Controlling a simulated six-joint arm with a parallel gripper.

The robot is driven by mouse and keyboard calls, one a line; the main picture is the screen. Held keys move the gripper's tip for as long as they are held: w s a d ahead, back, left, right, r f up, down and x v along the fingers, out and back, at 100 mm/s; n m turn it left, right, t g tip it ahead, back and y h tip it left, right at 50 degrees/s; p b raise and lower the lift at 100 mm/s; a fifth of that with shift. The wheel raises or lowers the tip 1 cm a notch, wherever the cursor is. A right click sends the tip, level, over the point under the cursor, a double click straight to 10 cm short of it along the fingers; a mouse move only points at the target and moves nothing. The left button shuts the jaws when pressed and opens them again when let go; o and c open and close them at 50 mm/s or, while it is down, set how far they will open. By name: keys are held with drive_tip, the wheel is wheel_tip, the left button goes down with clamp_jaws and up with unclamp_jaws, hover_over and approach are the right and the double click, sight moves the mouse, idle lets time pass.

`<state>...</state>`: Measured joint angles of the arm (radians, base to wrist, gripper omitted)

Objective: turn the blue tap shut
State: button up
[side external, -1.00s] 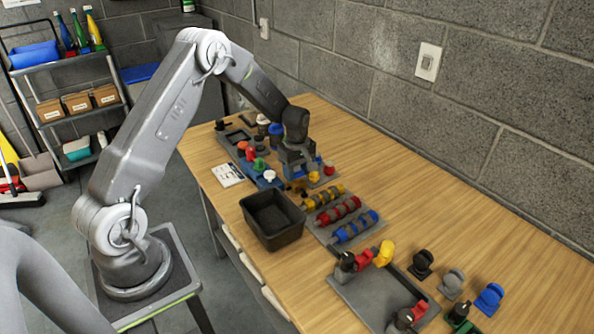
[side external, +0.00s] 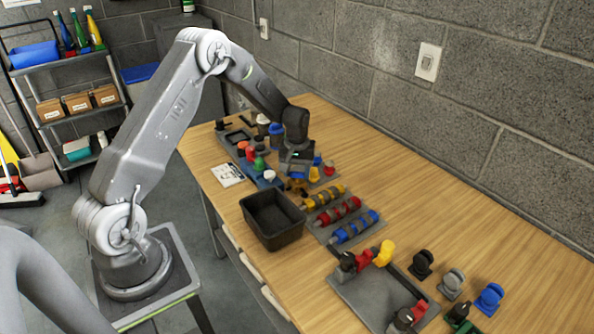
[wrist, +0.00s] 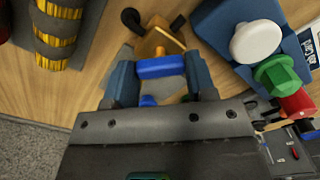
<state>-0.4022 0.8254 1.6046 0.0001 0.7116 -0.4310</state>
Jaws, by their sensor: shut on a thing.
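In the wrist view the blue tap handle (wrist: 160,67) is a short bar lying crosswise on a brass-coloured tap body (wrist: 158,40). My gripper (wrist: 161,78) is shut on this handle, with one blue-grey finger at each end of it. A second small blue part (wrist: 147,101) shows between the fingers, nearer the palm. In the side view my gripper (side external: 297,178) points down at the far middle of the table. It hides most of the tap there, so I cannot tell the handle's angle from that side.
A blue block with a white knob (wrist: 256,42), a green knob (wrist: 283,75) and a red part (wrist: 297,104) stands close beside my gripper. Striped rollers (side external: 340,211) and a black bin (side external: 272,220) lie nearer the camera.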

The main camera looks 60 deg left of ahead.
sight(297, 172)
drive_tip(key=m, duration=0.4)
drive_tip(key=shift+m, duration=0.3)
drive_tip(key=m, duration=0.4)
drive_tip(key=shift+r+m, duration=0.1)
drive_tip(key=shift+m, duration=0.3)
drive_tip(key=o, duration=0.7)
drive_tip(key=shift+c, duration=0.2)
wheel_tip(297, 172, up, 14)
